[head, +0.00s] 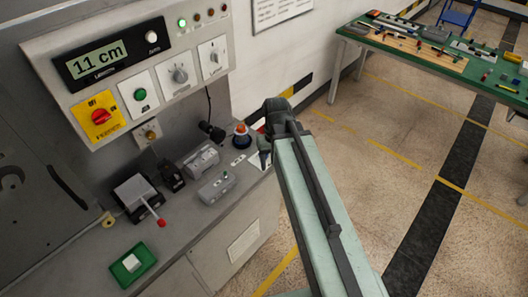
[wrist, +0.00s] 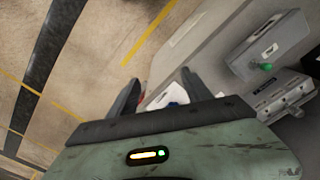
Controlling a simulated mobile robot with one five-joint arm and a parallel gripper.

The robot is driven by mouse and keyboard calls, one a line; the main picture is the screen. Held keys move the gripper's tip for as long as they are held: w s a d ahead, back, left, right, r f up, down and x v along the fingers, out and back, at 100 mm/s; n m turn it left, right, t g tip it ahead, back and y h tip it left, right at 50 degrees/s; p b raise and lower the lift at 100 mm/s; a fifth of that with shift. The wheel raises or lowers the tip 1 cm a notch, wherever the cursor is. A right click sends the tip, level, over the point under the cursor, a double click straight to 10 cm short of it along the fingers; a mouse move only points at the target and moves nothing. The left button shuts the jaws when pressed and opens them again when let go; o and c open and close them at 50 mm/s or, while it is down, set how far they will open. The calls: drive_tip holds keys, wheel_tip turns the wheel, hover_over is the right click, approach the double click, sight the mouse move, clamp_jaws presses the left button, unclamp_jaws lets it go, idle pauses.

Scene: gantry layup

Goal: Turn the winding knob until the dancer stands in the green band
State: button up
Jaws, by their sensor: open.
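My gripper (wrist: 157,92) shows in the wrist view with its two dark fingers spread apart and nothing held between them. In the head view my arm reaches to the right end of the grey bench, and its fingertips are mostly hidden. The control panel (head: 133,60) carries a grey rotary knob (head: 180,75) and a second selector knob (head: 214,56); I cannot tell whether either is the winding knob. A display (head: 97,61) on it reads 11 cm. I cannot make out a dancer or a green band in either view.
A red-on-yellow switch (head: 100,117) and a green button (head: 140,94) sit on the panel. The grey bench (head: 85,250) holds a red-tipped lever box (head: 137,196), grey boxes (head: 217,187) and a green tray (head: 132,263). A green-topped table (head: 440,65) stands back right; floor between is clear.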

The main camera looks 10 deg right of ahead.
drive_tip(key=w, duration=0.4)
drive_tip(key=w+n, duration=0.1)
drive_tip(key=w, duration=0.3)
drive_tip(key=w+a+n, duration=0.1)
drive_tip(key=w, duration=0.3)
drive_tip(key=shift+w+a, duration=0.1)
drive_tip(key=shift+w, duration=0.25)
wheel_tip(320, 180, down, 8)
drive_tip(key=b, duration=0.8)
drive_tip(key=shift+s+f, duration=0.1)
clamp_jaws()
drive_tip(key=shift+d, duration=0.25)
drive_tip(key=shift+a, duration=0.1)
